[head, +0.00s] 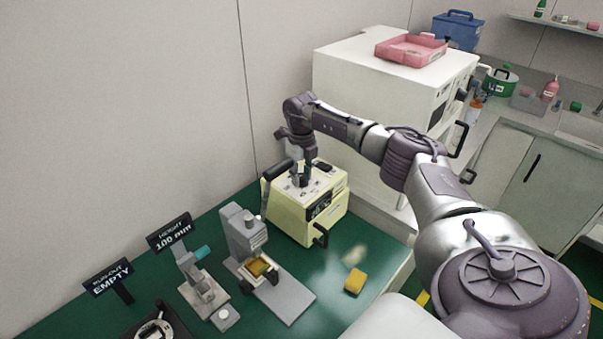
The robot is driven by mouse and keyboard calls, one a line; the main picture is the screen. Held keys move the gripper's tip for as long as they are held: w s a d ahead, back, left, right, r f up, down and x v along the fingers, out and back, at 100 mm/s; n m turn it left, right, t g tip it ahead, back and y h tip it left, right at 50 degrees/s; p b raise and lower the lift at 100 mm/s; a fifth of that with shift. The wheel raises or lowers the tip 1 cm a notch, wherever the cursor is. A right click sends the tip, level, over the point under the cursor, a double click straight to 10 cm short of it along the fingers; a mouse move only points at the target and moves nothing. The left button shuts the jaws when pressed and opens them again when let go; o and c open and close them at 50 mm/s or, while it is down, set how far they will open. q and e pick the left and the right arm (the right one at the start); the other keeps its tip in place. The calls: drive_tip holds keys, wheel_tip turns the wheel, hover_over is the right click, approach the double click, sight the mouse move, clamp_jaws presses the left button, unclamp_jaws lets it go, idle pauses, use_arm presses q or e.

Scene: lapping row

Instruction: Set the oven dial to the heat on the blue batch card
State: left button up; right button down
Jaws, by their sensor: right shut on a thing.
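The yellow box-shaped oven (295,222) stands on the green bench, with a dark panel and a black handle on its front. My right gripper (302,181) points down onto the pale control panel on its top. It is shut on what looks like the oven dial, which the fingers mostly hide, so its setting cannot be read. I cannot make out a blue batch card in the head view. My left gripper is not in view.
A grey press (243,232), a small stand (199,285) and a yellow block (355,281) are on the bench. Signs read "HEIGHT 100 mm" (170,233) and "BURN-OUT EMPTY" (109,278).

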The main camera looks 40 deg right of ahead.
sight(302, 175)
drive_tip(key=m+p, duration=0.1)
drive_tip(key=m, duration=0.3)
drive_tip(key=shift+r+m, duration=0.15)
drive_tip(key=shift+m, duration=0.15)
drive_tip(key=m+p, duration=0.1)
drive_tip(key=m, duration=0.4)
drive_tip(key=shift+d+p, duration=0.1)
drive_tip(key=shift+p, duration=0.2)
drive_tip(key=c, duration=0.8)
unclamp_jaws()
wheel_tip(302, 175, up, 12)
drive_tip(key=shift+f, duration=0.1)
